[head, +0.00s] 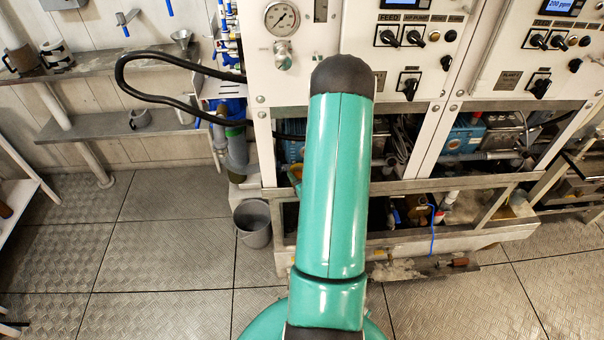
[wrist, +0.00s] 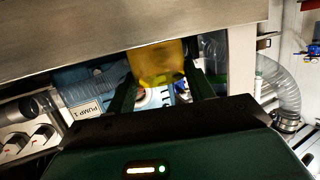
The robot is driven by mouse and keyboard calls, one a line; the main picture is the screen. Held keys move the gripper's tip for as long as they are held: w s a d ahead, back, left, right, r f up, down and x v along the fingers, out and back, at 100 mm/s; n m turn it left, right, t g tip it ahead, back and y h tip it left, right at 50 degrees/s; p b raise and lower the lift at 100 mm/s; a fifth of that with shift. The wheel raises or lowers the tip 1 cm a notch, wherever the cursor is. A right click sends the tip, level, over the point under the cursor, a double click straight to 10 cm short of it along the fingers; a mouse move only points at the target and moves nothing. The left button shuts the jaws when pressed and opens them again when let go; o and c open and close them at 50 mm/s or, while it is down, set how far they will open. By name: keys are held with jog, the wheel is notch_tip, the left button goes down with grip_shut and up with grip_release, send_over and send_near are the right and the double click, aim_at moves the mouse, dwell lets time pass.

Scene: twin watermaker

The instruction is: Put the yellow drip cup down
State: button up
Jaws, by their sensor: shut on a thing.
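The yellow drip cup (wrist: 156,62) shows in the wrist view between the two dark green fingers of my gripper (wrist: 161,72). The gripper is shut on it. The cup's upper part in the picture is cut off by a broad metal beam, so its full shape and tilt cannot be told. I cannot tell whether it touches anything below or behind it.
The blue pump housing labelled PUMP 1 (wrist: 88,85), a metal beam (wrist: 120,30) and a clear ribbed hose (wrist: 280,85) lie close around the gripper. In the head view, a grey bucket (head: 252,223) stands left of the watermaker frame (head: 470,238). The left floor (head: 150,250) is clear.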

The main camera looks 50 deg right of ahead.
jog(key=shift+f, duration=0.1)
jog(key=shift+f, duration=0.35)
jog(key=shift+f, duration=0.15)
jog(key=o, duration=1)
jog(key=shift+o, duration=0.2)
